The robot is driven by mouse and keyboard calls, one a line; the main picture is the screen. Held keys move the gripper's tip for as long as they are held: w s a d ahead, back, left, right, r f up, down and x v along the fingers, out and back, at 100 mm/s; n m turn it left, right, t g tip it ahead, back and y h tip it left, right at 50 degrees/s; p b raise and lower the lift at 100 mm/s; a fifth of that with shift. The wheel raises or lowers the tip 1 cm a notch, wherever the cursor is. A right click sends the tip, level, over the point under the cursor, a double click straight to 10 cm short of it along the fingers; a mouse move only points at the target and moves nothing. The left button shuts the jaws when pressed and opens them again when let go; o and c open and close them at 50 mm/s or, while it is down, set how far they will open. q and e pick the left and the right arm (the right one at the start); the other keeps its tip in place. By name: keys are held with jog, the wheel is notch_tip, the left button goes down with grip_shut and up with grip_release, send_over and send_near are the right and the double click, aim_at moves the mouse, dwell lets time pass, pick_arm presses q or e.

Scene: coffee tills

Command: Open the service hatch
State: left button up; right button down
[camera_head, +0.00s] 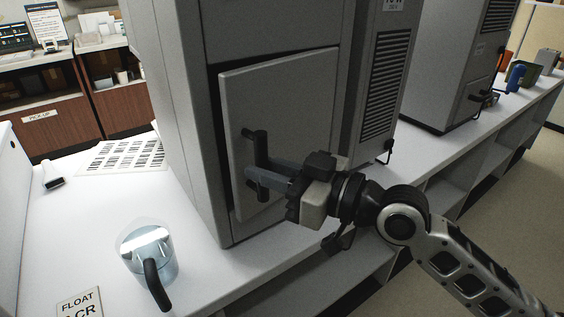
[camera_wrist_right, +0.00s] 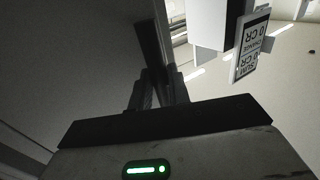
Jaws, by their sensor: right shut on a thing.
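The service hatch (camera_head: 290,95) is a grey door panel low on the front of a tall grey machine (camera_head: 185,110). A dark gap shows along its top and left edges, and it looks slightly ajar. A black bar handle (camera_head: 255,150) stands upright on its left part. My right gripper (camera_head: 262,177) is shut on the handle, with its arm coming in from the right. In the right wrist view the fingers (camera_wrist_right: 158,90) close around the dark handle bar (camera_wrist_right: 152,50). My left gripper is not in view.
A clear jug (camera_head: 148,252) with a black handle stands on the white counter (camera_head: 85,215) left of the machine. A FLOAT sign (camera_head: 80,303) is at the front edge. A second vented machine (camera_head: 385,85) stands close on the right. Open shelves lie below the counter.

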jog(key=shift+v, duration=1.05)
jog(key=b+v, duration=0.1)
jog(key=v, duration=0.1)
jog(key=b+v, duration=0.2)
jog(key=v, duration=0.1)
jog(key=shift+d+b, duration=0.3)
jog(key=shift+d, duration=0.1)
